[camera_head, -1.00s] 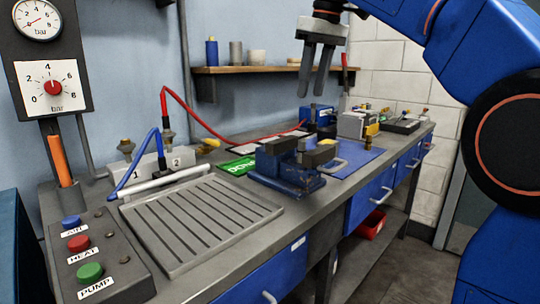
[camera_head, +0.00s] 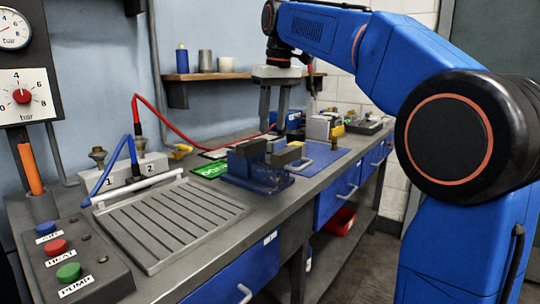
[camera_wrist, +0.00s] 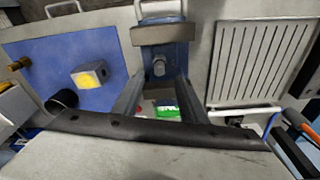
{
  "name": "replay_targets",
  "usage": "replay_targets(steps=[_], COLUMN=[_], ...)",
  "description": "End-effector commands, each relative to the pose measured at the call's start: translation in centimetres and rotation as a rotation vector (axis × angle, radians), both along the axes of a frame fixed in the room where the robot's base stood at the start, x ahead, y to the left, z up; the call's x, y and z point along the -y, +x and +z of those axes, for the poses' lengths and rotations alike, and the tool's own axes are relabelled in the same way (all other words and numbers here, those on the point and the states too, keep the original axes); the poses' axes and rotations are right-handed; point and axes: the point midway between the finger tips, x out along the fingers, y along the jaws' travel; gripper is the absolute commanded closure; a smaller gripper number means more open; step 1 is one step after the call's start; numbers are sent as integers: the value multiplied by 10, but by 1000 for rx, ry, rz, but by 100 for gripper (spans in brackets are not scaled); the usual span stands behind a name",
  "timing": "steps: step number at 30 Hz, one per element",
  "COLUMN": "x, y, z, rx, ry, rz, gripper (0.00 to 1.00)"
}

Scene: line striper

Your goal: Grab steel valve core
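My gripper (camera_head: 273,128) hangs above the bench by the blue vise (camera_head: 258,172), fingers pointing down. Its two fingers are apart with nothing between them; they also show in the wrist view (camera_wrist: 158,82). The vise (camera_wrist: 177,62) lies just beyond the fingertips there, with a small round grey metal part (camera_wrist: 158,66) at its middle. I cannot tell whether this part is the valve core or part of the vise. A grey block with a yellow face (camera_wrist: 90,75) and a brass piece (camera_wrist: 20,62) are on the blue mat. No part is clearly identifiable as the steel valve core.
A slatted tray (camera_head: 165,222) and a button panel (camera_head: 62,265) are at the front left of the bench. Red and blue hoses run from a manifold (camera_head: 130,172). A green sign (camera_head: 210,170) lies behind the vise. A wall shelf (camera_head: 205,76) is behind the gripper.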

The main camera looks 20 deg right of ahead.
Motion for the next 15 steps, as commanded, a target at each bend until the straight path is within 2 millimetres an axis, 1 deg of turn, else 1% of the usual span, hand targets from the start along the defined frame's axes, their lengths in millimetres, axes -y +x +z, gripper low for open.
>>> replay_targets(steps=[1,3,11,15], x=[0,-1,-2,-3], y=[1,2,4,7], z=[-7,-15,-30,-48], rx=[-1,-2,-1,-2], ry=[0,-1,0,0], rz=[0,0,0,0], gripper=[61,61,61,61])
